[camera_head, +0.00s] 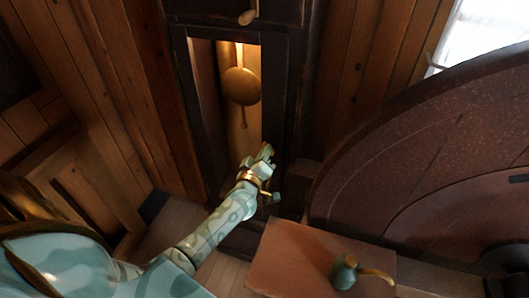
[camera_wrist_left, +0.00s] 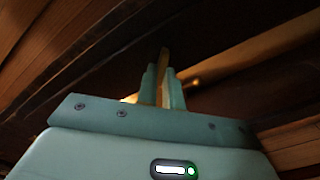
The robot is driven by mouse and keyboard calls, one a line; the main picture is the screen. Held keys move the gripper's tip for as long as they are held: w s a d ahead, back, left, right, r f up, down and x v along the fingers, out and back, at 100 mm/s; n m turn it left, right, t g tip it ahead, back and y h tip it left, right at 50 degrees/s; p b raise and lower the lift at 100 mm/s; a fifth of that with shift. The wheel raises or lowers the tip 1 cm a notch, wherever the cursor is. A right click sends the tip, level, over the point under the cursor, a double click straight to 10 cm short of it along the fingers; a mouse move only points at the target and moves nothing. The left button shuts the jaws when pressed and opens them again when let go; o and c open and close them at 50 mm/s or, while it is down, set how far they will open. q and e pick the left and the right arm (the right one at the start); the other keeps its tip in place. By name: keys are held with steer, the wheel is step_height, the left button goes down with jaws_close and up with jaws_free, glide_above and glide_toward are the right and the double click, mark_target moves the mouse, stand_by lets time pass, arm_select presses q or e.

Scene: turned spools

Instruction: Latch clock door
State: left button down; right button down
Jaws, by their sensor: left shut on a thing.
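The tall dark wooden clock case (camera_head: 183,100) stands at upper centre, with a brass pendulum (camera_head: 240,87) hanging in its lit, narrow opening. A small brass-coloured knob or turn-piece (camera_head: 248,16) shows above the opening. My left gripper (camera_head: 266,153) is at the lower right edge of the opening. In the left wrist view, the left gripper (camera_wrist_left: 163,88) is shut on a thin, upright brass-coloured piece (camera_wrist_left: 163,62). Whether this piece is the latch or part of the door I cannot tell. The door's exact position is unclear. My right gripper is not in view.
A large dark round wheel-like body (camera_head: 400,130) fills the right side. A wooden box or bench top (camera_head: 290,258) stands at lower centre, bearing a green object with a brass handle (camera_head: 345,273). Plank walls surround the clock, and a bright window is at upper right.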

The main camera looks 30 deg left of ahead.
arm_select(q)
steer(key=shift+a+f+n, duration=0.1)
steer(key=shift+n, duration=2.05)
steer(key=shift+f+n, duration=0.1)
steer(key=shift+n, duration=2.05)
